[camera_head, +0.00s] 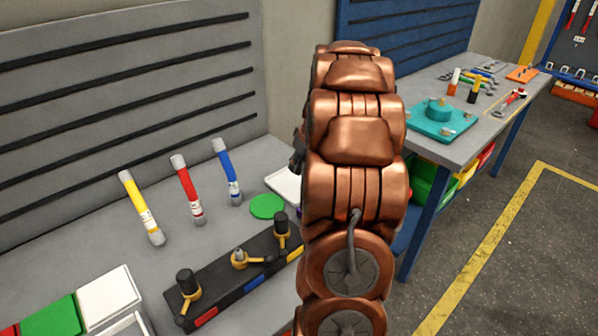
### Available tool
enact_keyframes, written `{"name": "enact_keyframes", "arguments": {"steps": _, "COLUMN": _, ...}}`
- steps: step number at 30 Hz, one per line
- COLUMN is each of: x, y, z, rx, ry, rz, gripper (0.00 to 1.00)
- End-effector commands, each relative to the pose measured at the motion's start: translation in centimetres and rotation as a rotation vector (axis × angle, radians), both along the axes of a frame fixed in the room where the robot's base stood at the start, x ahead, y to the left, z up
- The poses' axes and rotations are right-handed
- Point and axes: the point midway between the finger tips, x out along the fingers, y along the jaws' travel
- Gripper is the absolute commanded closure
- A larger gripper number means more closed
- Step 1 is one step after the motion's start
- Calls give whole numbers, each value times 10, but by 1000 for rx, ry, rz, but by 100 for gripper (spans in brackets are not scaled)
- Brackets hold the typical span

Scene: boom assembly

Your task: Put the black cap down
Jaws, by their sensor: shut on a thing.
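My copper-coloured arm fills the middle of the view and hides most of my gripper (298,153). Only a dark edge of the gripper shows at the arm's left side, above the grey bench. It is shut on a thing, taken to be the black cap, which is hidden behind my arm. A long black holder (225,291) lies on the bench, with red, blue and yellow patches on its front. Black cylinders stand on its left end (186,283) and right end (281,225), with yellow clips at their bases. The middle yellow clip (240,258) carries a bare grey knob.
Yellow (141,208), red (187,189) and blue (227,172) tubes lie behind the holder. A green disc (266,206) and a partly hidden white tray (283,186) are near my arm. Coloured boxes (110,298) stand front left. Another bench (461,150) with a teal fixture (440,117) is right.

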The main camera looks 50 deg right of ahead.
Motion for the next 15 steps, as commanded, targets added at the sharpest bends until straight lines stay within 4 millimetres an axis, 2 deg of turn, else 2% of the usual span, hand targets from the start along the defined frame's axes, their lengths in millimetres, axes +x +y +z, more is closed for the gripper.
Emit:
{"name": "enact_keyframes", "arguments": {"steps": 9, "x": 0, "y": 1, "z": -35, "rx": 2, "ry": 2, "rz": 1, "gripper": 100}}
{"name": "enact_keyframes", "arguments": {"steps": 15, "x": 0, "y": 1, "z": -39, "rx": 0, "ry": 0, "rz": 2, "gripper": 100}}
